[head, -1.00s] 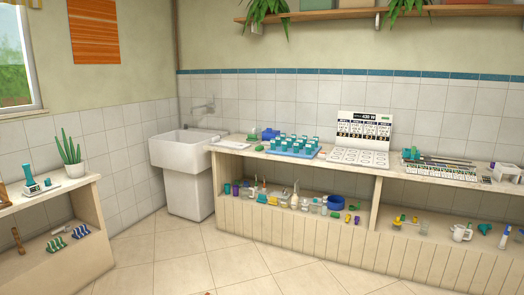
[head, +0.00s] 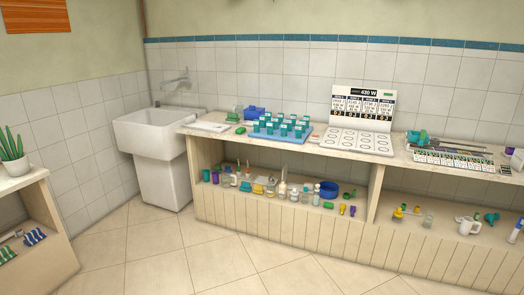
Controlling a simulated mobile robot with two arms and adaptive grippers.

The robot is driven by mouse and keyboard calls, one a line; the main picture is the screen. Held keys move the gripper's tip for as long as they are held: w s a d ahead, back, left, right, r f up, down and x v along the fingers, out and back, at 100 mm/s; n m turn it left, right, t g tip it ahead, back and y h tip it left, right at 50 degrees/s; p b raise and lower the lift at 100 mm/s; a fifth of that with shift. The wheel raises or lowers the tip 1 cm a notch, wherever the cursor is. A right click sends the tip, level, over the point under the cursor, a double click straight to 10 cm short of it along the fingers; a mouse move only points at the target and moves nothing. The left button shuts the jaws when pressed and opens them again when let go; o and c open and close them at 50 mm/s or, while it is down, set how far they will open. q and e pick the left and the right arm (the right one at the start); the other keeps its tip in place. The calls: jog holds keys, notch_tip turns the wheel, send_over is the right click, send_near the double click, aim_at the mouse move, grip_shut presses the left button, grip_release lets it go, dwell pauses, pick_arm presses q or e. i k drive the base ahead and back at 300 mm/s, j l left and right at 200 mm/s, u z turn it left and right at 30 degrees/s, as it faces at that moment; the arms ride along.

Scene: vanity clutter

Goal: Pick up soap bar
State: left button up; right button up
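I cannot single out the soap bar for sure at this distance. A small green block (head: 241,130) lies on the counter top, left of the blue tray (head: 262,136). Another small green block (head: 328,206) lies on the lower shelf, in front of a blue bowl (head: 328,189). Neither of my grippers is in the head view.
The long counter (head: 212,138) runs along the wall, with a white sink (head: 160,125) at its left end. Its lower shelf holds several bottles and jars. A white board (head: 357,143) and a teal tool (head: 418,138) stand on top. The tiled floor (head: 170,250) is clear.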

aim_at(241, 130)
jog(key=i, duration=2.4)
